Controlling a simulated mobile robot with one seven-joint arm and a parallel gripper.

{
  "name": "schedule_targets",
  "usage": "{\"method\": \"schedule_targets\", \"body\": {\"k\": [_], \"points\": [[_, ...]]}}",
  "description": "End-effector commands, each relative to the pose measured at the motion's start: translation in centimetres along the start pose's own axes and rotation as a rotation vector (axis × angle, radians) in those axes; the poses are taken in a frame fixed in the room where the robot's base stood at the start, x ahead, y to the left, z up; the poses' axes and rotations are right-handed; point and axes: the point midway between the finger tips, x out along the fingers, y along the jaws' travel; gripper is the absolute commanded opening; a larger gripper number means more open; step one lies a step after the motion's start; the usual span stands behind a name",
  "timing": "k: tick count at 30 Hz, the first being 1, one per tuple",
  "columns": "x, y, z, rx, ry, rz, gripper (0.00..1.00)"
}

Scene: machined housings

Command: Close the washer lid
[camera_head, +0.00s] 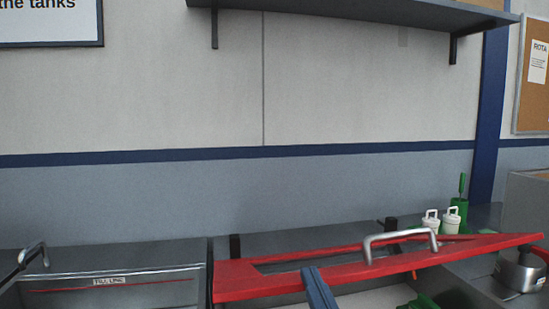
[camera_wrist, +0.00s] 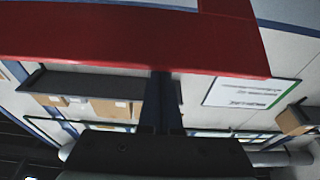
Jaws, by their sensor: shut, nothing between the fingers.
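The washer lid (camera_head: 290,283) is a red frame with a grey metal handle (camera_head: 368,250), in the lower right of the head view. It slants up toward the right, and a pale interior shows below its edge, so it stands partly open. My gripper (camera_head: 311,270) reaches up from the bottom of the head view, with its blue fingers together and empty, overlapping the lid's near edge. In the wrist view the fingers (camera_wrist: 162,78) end at the red lid (camera_wrist: 130,35), which fills the top. I cannot tell whether they touch it.
A tank with a fill line label (camera_head: 109,281) stands at the left. White-lidded containers (camera_head: 441,221) and a green holder (camera_head: 461,208) stand behind the lid. A grey pot (camera_head: 521,270) sits at the far right. A wall shelf (camera_head: 350,12) hangs above.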

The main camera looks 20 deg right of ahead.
Motion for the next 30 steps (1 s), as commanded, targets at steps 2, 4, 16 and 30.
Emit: {"method": "schedule_targets", "body": {"k": [2,4,16,30], "points": [[-0.8,0.0,2.1,-0.001,0.025,0.0,0.0],[-1.3,0.0,2.9,-0.001,0.047,0.0,0.0],[-4.0,0.0,7.6,-0.001,0.17,0.0,0.0],[-6.3,0.0,11.9,-0.001,0.287,0.0,0.0]]}}
